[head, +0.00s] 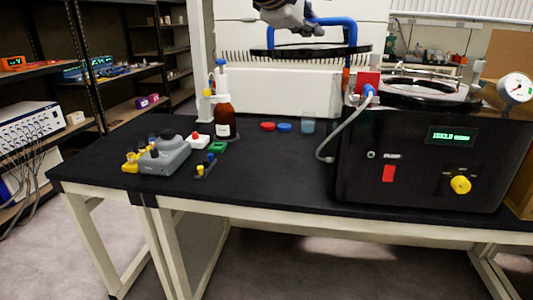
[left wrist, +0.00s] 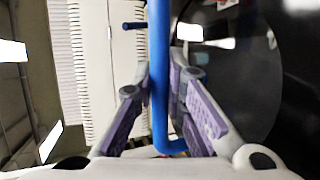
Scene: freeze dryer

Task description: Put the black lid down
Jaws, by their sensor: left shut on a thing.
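The black lid (head: 290,51) is a thin dark disc with a blue handle (head: 352,30) standing up from it. It hangs in the air, nearly level, above the back of the table and to the left of the freeze dryer's top. My left gripper (head: 318,26) is shut on the blue handle. In the left wrist view the gripper (left wrist: 160,85) has its purple-padded fingers either side of the blue bar, and the lid's dark disc (left wrist: 245,85) shows at the right. The black freeze dryer (head: 410,150) stands at the right of the table. My right gripper is not in view.
The table top (head: 265,170) is clear in the middle. A brown bottle (head: 225,122), a grey device (head: 165,155) and small coloured items stand at left. Red and blue caps (head: 284,127) lie at the back. A grey hose (head: 335,130) runs from the dryer.

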